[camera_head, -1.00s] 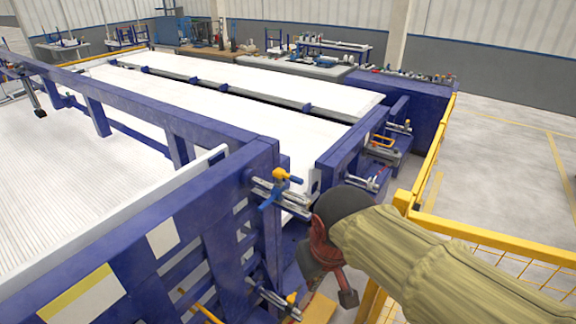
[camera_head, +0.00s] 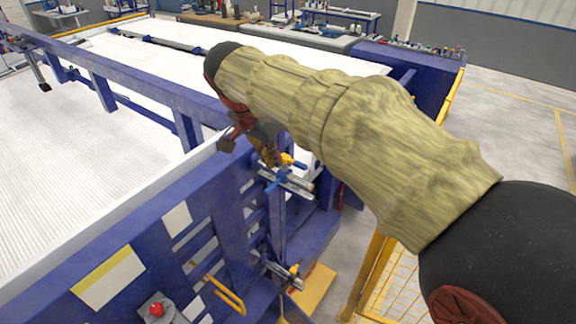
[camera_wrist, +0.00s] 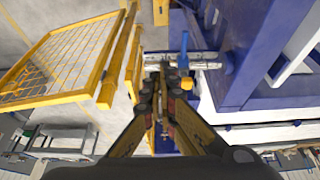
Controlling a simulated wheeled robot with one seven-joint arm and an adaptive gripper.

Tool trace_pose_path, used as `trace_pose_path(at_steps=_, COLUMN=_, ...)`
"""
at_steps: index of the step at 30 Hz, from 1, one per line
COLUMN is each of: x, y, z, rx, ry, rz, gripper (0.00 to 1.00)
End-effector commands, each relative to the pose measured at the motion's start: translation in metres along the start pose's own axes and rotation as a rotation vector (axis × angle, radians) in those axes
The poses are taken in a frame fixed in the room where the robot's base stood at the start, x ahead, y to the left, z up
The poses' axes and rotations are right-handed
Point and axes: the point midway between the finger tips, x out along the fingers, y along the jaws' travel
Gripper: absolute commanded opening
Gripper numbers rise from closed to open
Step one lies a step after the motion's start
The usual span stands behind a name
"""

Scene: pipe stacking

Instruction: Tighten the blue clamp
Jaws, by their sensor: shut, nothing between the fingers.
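The blue clamp (camera_head: 287,175) sits on the corner of the blue frame in the head view. It has a silver bar, a blue handle and a yellow-orange knob. In the wrist view its blue handle (camera_wrist: 184,47) stands up from the silver bar, right of the fingertips, with the yellow knob (camera_wrist: 187,84) below. My gripper (camera_head: 268,158) is just above and left of the clamp in the head view. In the wrist view my gripper (camera_wrist: 165,72) is shut and empty, its tips overlapping the clamp bar. I cannot tell whether they touch it.
A second clamp (camera_head: 277,268) with a yellow knob is lower on the blue frame (camera_head: 225,195). A yellow mesh fence (camera_head: 400,285) stands to the right. A red button (camera_head: 156,309) is at the lower left. White panels (camera_head: 75,165) lie across the frame.

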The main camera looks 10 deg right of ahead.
Motion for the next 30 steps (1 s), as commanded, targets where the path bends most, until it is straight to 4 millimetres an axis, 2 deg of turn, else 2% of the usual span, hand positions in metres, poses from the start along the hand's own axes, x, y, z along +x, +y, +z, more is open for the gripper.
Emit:
trace_pose_path(at_steps=5, x=0.020, y=0.001, z=0.000, rx=0.001, ry=-0.001, rz=0.003, gripper=0.00)
trace_pose_path(at_steps=18, x=0.101, y=0.001, z=-0.003, rx=0.002, ry=-0.001, rz=0.001, gripper=0.00)
trace_pose_path(at_steps=24, x=0.108, y=0.001, z=-0.029, rx=0.002, ry=-0.001, rz=0.000, gripper=0.00)
trace_pose_path(at_steps=30, x=0.112, y=0.000, z=-0.037, rx=-0.001, ry=0.000, rz=-0.001, gripper=0.00)
